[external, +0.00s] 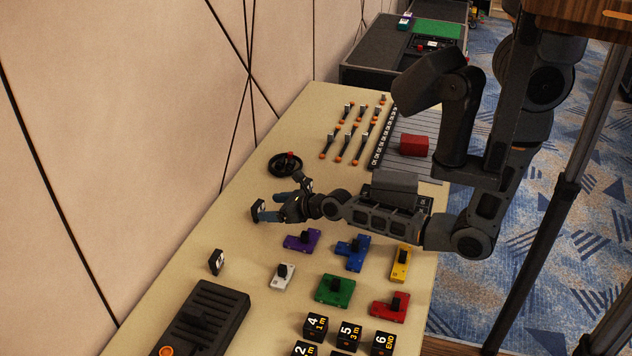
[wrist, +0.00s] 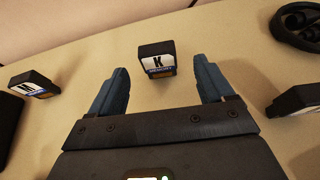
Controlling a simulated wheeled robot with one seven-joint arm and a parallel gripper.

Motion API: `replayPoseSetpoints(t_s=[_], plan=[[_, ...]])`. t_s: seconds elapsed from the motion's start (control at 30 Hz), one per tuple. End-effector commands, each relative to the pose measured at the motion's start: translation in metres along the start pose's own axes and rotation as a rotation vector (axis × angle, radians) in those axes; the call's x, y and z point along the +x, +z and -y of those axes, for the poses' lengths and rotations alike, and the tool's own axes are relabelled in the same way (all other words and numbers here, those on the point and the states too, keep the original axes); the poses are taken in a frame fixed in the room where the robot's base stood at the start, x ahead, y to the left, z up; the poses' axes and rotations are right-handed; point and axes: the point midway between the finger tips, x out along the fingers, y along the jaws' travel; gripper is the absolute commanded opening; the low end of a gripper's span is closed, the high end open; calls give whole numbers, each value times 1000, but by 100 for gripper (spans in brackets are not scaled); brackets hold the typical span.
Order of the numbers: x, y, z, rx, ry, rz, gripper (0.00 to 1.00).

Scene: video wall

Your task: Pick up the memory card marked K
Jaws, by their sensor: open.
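The memory card marked K (wrist: 157,60) is a small black block with a white and blue label. It stands on the table in the wrist view, between and just beyond the two blue fingertips, with a gap on each side. In the external view the K card (external: 258,211) appears as a dark block at the left end of my gripper (external: 276,206). My gripper is open and empty, low over the table. Another labelled card (wrist: 33,85) stands left of it, its letter partly cut off. A third dark card (wrist: 294,100) is at the right edge, its label unreadable.
A black ring-shaped object (external: 285,164) lies beyond my gripper. Coloured blocks with black knobs, such as a purple one (external: 302,241) and a white one (external: 282,277), stand nearer. A long black device (external: 203,318) lies at the front left. The wall rises behind the table's left edge.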

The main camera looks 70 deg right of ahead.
Motion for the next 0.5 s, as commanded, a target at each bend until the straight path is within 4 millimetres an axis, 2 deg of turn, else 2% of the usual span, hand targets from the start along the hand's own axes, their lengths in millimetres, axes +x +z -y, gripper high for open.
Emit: replayPoseSetpoints(t_s=[0.13, 0.5], plan=[[8, -9, 0, 0, -1, 1, 81], [44, -9, -1, 1, -1, 1, 81]])
